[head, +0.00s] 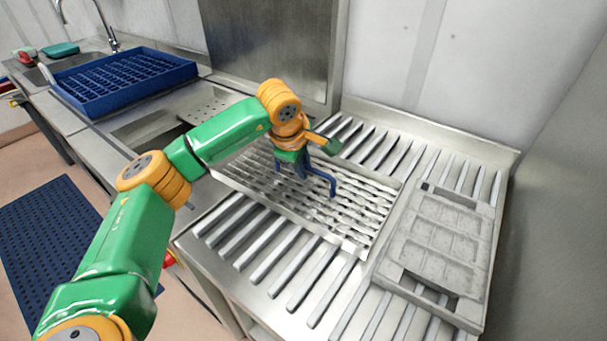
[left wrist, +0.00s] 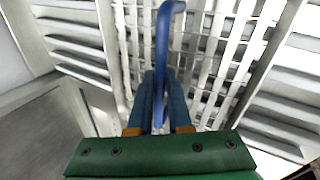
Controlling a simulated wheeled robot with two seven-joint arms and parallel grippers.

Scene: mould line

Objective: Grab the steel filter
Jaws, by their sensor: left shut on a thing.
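The steel filter (head: 345,222) is a flat metal frame with rows of wavy slats, over the slatted steel counter in the head view. A blue arched handle (head: 333,184) stands up from it. My left gripper (head: 303,172) is above the filter and shut on this handle. In the left wrist view, the blue fingers (left wrist: 160,100) close around the blue handle (left wrist: 162,35), with the filter's metal grid (left wrist: 205,45) behind. I cannot tell whether the filter rests on the slats or is slightly raised. My right gripper is not in view.
A grey tray with square hollows (head: 440,240) lies on the slats at the right. A blue rack (head: 125,80) stands by the sink at the left. A steel panel and wall close off the back. A blue mat (head: 60,235) lies on the floor.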

